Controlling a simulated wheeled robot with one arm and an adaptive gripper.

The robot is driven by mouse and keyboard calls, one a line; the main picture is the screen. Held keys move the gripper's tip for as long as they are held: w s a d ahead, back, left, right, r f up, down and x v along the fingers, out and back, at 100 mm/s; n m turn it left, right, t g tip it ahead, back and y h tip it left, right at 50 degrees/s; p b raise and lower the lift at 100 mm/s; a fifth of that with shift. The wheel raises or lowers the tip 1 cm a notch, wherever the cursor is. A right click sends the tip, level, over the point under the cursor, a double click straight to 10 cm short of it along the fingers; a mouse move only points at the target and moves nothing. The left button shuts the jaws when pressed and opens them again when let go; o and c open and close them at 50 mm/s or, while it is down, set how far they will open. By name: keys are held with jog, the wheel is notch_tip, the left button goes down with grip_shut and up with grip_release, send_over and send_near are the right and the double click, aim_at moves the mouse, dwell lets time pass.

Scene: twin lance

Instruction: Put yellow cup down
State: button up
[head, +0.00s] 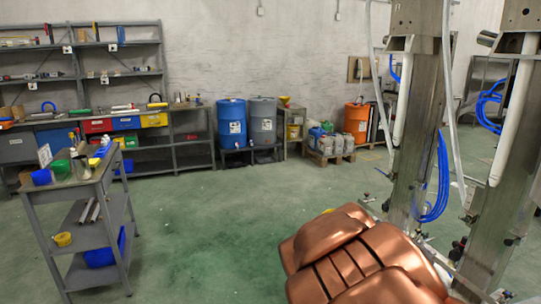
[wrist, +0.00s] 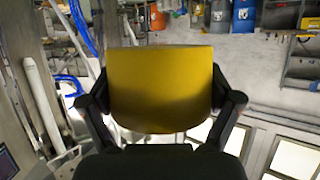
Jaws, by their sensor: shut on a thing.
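The yellow cup (wrist: 158,70) fills the middle of the wrist view. My gripper (wrist: 160,95) is shut on it, with one black finger against each side. The cup's opening and contents cannot be made out from this angle. In the head view my copper-coloured arm hides the gripper. A small patch of yellow, probably the cup (head: 352,211), shows just beyond the arm, above the green floor.
A grey trolley (head: 88,190) at the left bears several containers on top, and a small yellow bowl (head: 63,239) and a blue bin (head: 103,252) lower down. Steel columns (head: 417,140) with blue hoses stand close at the right. The middle floor is clear.

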notch_tip(320, 180, up, 4)
jog(key=shift+f+p, duration=0.25)
jog(key=shift+p, duration=0.95)
jog(key=shift+n+y, duration=0.6)
jog(key=shift+y, duration=0.1)
jog(key=f, duration=0.2)
jog(key=w+d+f, duration=0.1)
jog(key=f, duration=0.1)
jog(key=d+f, duration=0.1)
jog(key=f, duration=0.2)
jog(key=shift+w, duration=0.35)
notch_tip(320, 180, down, 7)
jog(key=w+a+n+y, duration=0.1)
jog(key=a+n+y, duration=0.1)
jog(key=shift+r+t+y, duration=0.2)
jog(key=shift+t+y, duration=0.1)
jog(key=shift+t, duration=0.1)
jog(key=shift+r, duration=0.15)
